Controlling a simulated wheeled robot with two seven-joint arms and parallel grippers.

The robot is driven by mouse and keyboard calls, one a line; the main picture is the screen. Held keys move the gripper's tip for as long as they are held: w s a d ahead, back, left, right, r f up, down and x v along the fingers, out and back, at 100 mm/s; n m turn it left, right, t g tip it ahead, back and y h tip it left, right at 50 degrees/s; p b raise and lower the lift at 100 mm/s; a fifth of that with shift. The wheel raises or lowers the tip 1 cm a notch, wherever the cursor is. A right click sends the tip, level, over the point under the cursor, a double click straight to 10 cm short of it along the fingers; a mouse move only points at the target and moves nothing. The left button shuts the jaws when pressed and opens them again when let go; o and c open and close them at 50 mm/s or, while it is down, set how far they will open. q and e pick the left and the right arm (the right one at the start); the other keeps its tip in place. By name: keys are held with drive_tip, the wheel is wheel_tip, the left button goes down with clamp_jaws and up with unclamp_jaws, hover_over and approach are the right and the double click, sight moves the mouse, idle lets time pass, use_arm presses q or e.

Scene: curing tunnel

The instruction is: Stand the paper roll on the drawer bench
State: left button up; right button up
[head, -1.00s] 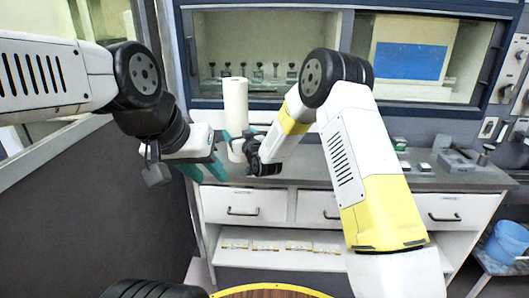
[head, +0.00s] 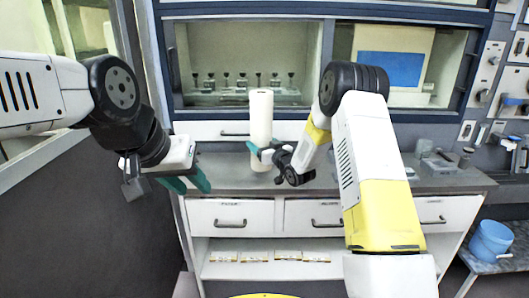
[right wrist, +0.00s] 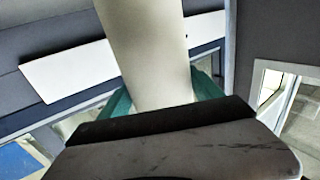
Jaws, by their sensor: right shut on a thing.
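The white paper roll (head: 261,115) stands upright in the head view, over the left part of the grey drawer bench top (head: 225,178). My right gripper (head: 259,150) is shut on its lower part with teal fingers. The roll also fills the middle of the right wrist view (right wrist: 150,50), between the teal fingers (right wrist: 160,95). I cannot tell whether its base touches the bench top. My left gripper (head: 187,181) is open and empty, left of the roll and apart from it, near the bench's left front corner.
A glass-fronted cabinet (head: 240,55) rises behind the bench, with several small fittings inside. Small grey items (head: 437,163) lie on the bench's right part. White drawers (head: 230,215) are below the top. A blue bucket (head: 490,240) stands at the right.

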drive_tip(key=shift+w+d, duration=0.15)
drive_tip(key=shift+d, duration=0.5)
drive_tip(key=shift+a+f, duration=0.15)
drive_tip(key=shift+f, duration=1.5)
drive_tip(key=shift+f, duration=0.15)
drive_tip(key=o, duration=2.1)
drive_tip(key=shift+f, duration=0.1)
